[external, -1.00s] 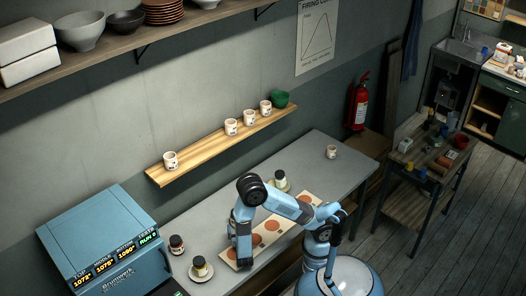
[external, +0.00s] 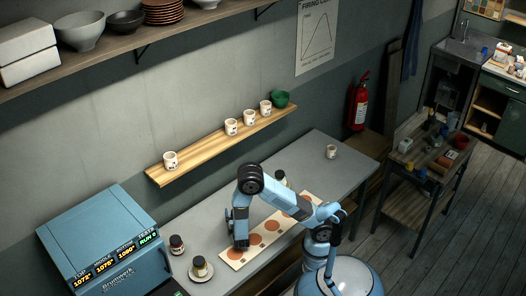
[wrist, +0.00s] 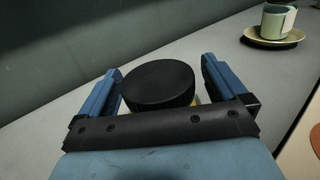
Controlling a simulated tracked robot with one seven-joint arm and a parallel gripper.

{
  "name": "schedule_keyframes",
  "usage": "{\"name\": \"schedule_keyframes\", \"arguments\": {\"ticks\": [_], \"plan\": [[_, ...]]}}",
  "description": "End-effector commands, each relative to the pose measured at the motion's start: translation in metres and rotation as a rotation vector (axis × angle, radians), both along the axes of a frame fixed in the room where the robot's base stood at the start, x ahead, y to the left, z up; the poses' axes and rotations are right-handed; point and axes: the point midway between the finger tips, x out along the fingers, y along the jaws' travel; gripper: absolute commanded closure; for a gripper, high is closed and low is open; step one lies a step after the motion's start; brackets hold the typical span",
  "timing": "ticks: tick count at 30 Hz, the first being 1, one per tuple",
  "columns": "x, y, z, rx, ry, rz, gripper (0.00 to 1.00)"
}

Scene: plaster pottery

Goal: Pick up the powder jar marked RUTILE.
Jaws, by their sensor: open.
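A jar with a ribbed black lid (wrist: 158,84) stands between the fingers of my gripper (wrist: 160,72) in the wrist view. The fingers are open, one on each side of the lid, with a gap visible on the left. A small yellow patch shows below the lid. The rest of its body and any label are hidden, so I cannot read RUTILE. In the external view my gripper (external: 236,232) is low over the table, and my arm hides this jar. A dark-lidded jar (external: 176,245) stands near the kiln; its label is too small to read.
A lidded jar (external: 199,267) sits on a saucer at the front. Another jar (external: 280,177), partly behind my arm, stands farther along; a saucer (wrist: 254,40) with a jar shows in the wrist view. A tile board (external: 232,258) lies beside my gripper. The wall is close behind.

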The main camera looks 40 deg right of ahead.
Motion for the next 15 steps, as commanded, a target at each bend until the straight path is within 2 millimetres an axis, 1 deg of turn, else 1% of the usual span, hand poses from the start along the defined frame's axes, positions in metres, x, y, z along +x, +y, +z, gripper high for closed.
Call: {"name": "schedule_keyframes", "arguments": {"ticks": [8, 15], "plan": [[0.0024, -0.0016, 0.0000, 0.000, 0.000, 0.001, 0.01], [0.0022, -0.0014, 0.0000, 0.000, 0.000, 0.001, 0.24]]}}
